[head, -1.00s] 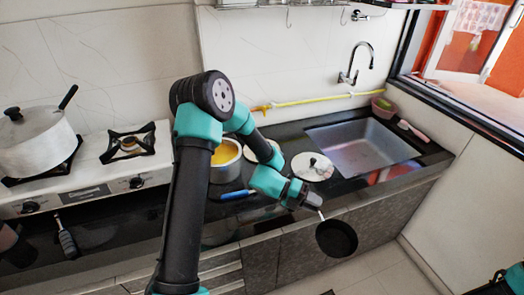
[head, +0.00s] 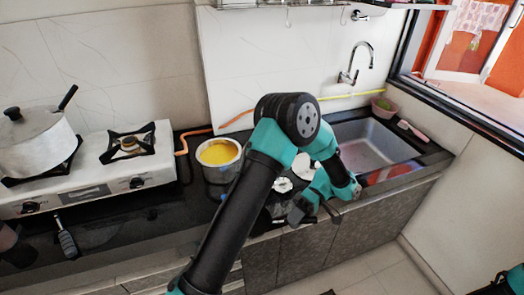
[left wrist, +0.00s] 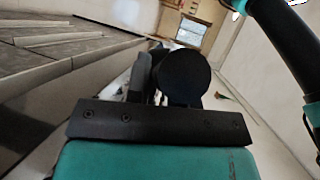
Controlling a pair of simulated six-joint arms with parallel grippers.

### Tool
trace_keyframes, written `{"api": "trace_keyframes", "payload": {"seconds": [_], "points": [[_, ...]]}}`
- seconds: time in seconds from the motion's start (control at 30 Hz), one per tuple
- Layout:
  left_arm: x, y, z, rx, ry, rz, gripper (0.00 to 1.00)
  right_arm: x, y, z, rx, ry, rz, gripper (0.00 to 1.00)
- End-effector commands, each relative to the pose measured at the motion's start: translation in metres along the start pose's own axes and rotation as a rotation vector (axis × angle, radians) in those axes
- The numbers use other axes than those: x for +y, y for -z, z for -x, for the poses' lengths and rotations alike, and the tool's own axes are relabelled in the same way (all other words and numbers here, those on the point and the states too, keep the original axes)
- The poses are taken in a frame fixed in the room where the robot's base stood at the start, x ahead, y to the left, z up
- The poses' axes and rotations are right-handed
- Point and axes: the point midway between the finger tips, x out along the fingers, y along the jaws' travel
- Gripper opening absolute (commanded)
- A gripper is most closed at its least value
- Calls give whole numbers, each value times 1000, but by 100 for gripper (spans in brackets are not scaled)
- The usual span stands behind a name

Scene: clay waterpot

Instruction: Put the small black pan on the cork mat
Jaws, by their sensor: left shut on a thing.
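The small black pan shows in the left wrist view as a dark round disc (left wrist: 184,78) just beyond my left gripper. My left gripper (head: 297,212) is shut on the pan, by its handle as far as I can see. In the head view the gripper is over the counter's front edge, left of the sink. The pan is hard to separate from the dark counter and gripper there. I cannot make out the cork mat; my left arm covers part of the counter. My right gripper is not in view.
A pot with yellow contents (head: 218,152) stands on the counter left of my arm. A white lid (head: 283,185) is partly hidden by my arm. The sink (head: 372,147) is at right. The stove (head: 90,165) with a lidded pot (head: 38,140) is at left.

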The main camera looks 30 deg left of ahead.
Motion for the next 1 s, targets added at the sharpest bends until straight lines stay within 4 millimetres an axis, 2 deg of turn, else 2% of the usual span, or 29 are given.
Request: {"api": "trace_keyframes", "payload": {"seconds": [0.27, 0.4, 0.57, 0.8, 1.0], "points": [[-7, 36, 39, 439, -11, -108, 0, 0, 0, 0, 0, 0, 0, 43], [-7, 63, 55, 621, -17, -154, 0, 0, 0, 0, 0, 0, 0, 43], [-2, 98, 64, 808, -22, -202, 0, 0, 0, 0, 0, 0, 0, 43], [10, 145, 68, 1062, -28, -267, 0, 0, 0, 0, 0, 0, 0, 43], [17, 161, 69, 1194, -35, -297, 0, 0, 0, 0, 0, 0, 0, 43]]}}
